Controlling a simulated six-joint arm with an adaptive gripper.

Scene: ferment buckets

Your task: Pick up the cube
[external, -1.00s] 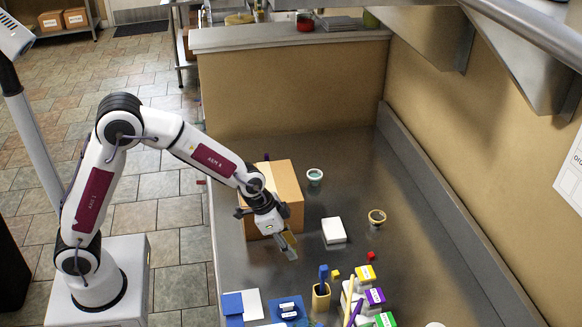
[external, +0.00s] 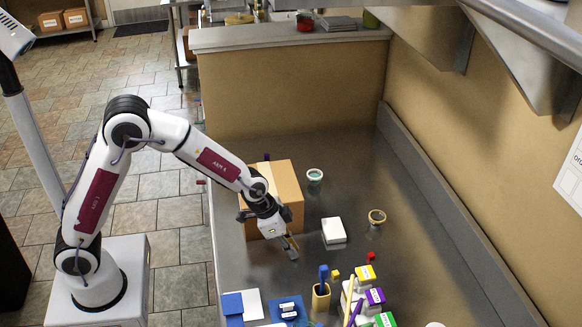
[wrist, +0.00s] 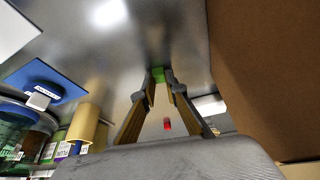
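My gripper (external: 292,252) points down at the table just in front of the cardboard box. In the wrist view its two fingers (wrist: 163,88) stand apart, so it is open. A green cube (wrist: 158,74) shows at the fingertips there; I cannot tell whether they touch it. I cannot make it out in the external view, where the gripper may hide it. A red cube (external: 371,256) lies on the table to the right and also shows between the fingers in the wrist view (wrist: 167,124). A yellow cube (external: 336,274) lies nearer the tan cup. Which cube is meant is unclear.
The cardboard box (external: 289,180) stands close beside my gripper. A white box (external: 333,231) lies to its right, with a small round pot (external: 377,217) beyond. A tan cup (external: 321,300), blue tray (external: 289,309) and labelled boxes (external: 374,297) crowd the front.

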